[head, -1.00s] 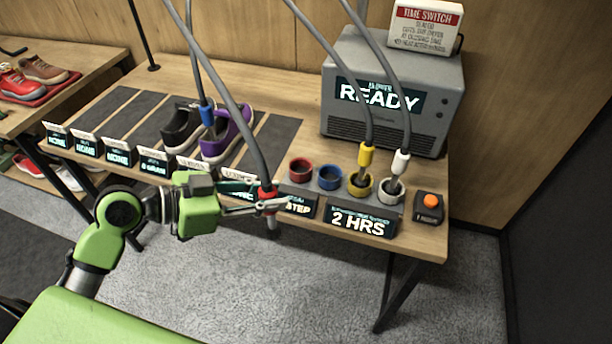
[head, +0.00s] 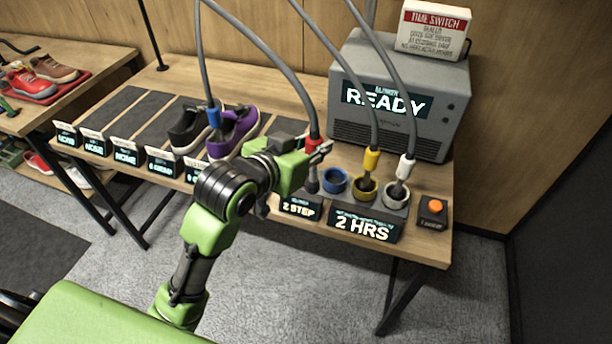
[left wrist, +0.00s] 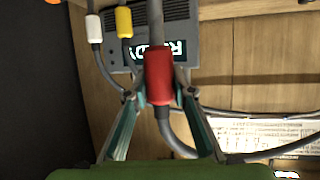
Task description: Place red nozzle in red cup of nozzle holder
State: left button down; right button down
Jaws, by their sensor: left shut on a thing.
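The red nozzle (head: 312,146) hangs upright on its grey hose, with its dark tip pointing down. My left gripper (head: 319,149) is shut on the red nozzle, above the left end of the nozzle holder (head: 379,208). In the left wrist view the red nozzle (left wrist: 158,75) stands between the fingers of my left gripper (left wrist: 160,95). The red cup is hidden behind my gripper and the nozzle, left of the blue cup (head: 335,181). I cannot tell whether the tip is inside the red cup or above it. My right gripper is not in view.
The yellow nozzle (head: 371,160) and white nozzle (head: 405,168) stand in their cups right of the empty blue cup. The blue nozzle (head: 214,114) is at the purple shoe (head: 238,132). A grey dryer (head: 400,110) stands behind. An orange button (head: 435,207) is at right.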

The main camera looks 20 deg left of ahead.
pick_arm(q)
jog(key=shift+w+d+r+n+y, duration=0.1)
jog(key=shift+w+r+n+y, duration=0.1)
jog(key=shift+r, duration=0.25)
jog(key=shift+w+r+n+y, duration=0.1)
jog(key=shift+w+r+y, duration=0.1)
jog(key=shift+r, duration=0.2)
jog(key=w+a+f+p, duration=0.4)
jog(key=w+a+f, duration=0.2)
jog(key=w+f, duration=0.6)
jog(key=shift+w+f, duration=0.25)
jog(key=shift+f, duration=0.15)
jog(key=c, duration=1.7)
grip_release()
jog(key=shift+f, duration=0.15)
